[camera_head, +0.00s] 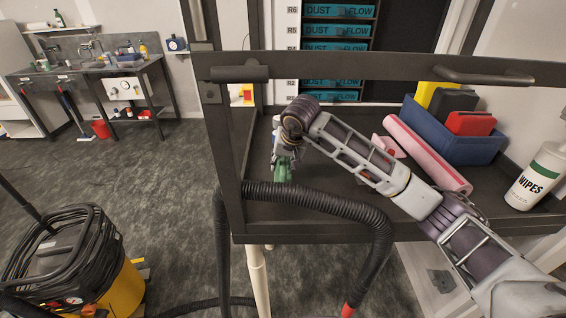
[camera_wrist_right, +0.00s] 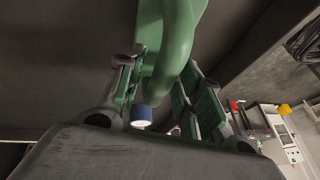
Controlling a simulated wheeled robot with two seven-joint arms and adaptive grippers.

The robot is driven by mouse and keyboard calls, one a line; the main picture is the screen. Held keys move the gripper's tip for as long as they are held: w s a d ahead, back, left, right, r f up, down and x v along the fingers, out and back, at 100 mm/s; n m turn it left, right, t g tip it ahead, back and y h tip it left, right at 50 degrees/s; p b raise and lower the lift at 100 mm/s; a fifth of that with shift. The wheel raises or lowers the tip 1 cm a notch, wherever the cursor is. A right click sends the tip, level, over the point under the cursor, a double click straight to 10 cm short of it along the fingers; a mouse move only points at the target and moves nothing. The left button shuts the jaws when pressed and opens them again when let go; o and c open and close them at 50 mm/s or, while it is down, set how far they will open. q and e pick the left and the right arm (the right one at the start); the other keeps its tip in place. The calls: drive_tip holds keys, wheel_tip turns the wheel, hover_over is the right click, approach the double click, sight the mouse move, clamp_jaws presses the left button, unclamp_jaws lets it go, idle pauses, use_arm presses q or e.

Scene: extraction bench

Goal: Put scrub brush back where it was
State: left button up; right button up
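The scrub brush (camera_head: 284,172) is green and shows small below my right gripper (camera_head: 285,153), over the left part of the dark bench shelf. In the right wrist view its curved green handle (camera_wrist_right: 176,50) runs between the two fingers of my right gripper (camera_wrist_right: 160,80). The fingers have green pads and sit close on both sides of the handle; they look shut on it. My right arm reaches in from the lower right. The brush's underside is hidden, so I cannot tell whether it touches the shelf. My left gripper is not in view.
A blue bin (camera_head: 455,140) with red, black and yellow items stands at the back right. A pink roll (camera_head: 428,155) lies before it, and a wipes tub (camera_head: 537,178) stands at right. A dark frame bar (camera_head: 370,68) and a black hose (camera_head: 330,205) cross in front.

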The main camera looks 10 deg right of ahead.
sight(289, 180)
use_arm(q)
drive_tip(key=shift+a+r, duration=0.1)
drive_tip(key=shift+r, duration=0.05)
use_arm(e)
drive_tip(key=shift+r, duration=0.15)
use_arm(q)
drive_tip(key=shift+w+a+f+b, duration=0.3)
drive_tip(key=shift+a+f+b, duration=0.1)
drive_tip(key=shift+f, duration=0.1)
use_arm(e)
drive_tip(key=v, duration=1.2)
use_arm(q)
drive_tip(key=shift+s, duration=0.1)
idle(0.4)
